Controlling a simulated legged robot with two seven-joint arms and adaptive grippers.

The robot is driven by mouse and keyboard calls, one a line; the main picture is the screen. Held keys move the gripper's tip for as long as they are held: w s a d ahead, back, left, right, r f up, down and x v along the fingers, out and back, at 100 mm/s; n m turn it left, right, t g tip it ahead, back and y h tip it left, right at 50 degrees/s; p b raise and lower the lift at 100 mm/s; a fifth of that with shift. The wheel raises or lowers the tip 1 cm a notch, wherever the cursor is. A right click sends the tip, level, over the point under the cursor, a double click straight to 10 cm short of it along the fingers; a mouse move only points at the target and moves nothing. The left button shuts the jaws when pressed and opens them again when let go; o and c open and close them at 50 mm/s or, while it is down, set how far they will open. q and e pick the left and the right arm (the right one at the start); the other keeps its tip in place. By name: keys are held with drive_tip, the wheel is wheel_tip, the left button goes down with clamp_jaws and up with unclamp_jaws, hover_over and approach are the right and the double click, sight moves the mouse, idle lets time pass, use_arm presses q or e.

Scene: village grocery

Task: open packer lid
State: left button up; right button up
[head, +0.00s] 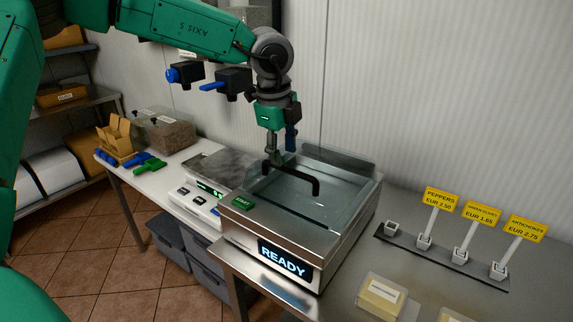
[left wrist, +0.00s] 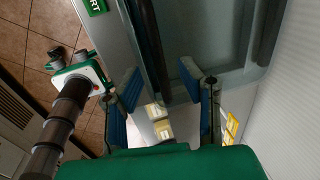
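The packer (head: 335,255) is a steel box whose front display reads READY. Its clear lid (head: 340,200) lies flat and closed on top, with a black bar handle (head: 300,180) across it. My left gripper (head: 279,152) points down over the back-left end of the handle. In the left wrist view its two blue-padded fingers (left wrist: 160,85) stand apart. A dark bluish bar runs between them; I cannot tell whether it is the handle or whether a finger touches it. My right gripper is not in view.
A green START button (head: 243,202) is on the packer's front left. A scale (head: 218,165) stands beside it at left. Yellow price signs (head: 480,213) stand on a rail at right, with a pale pack (head: 381,296) in front. A wall is close behind.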

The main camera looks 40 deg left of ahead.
sight(285, 168)
use_arm(q)
wheel_tip(285, 168, down, 3)
drive_tip(key=shift+w+f, duration=0.3)
drive_tip(key=shift+f, duration=0.2)
clamp_jaws()
drive_tip(key=shift+d+r, duration=0.1)
drive_tip(key=shift+r, duration=0.05)
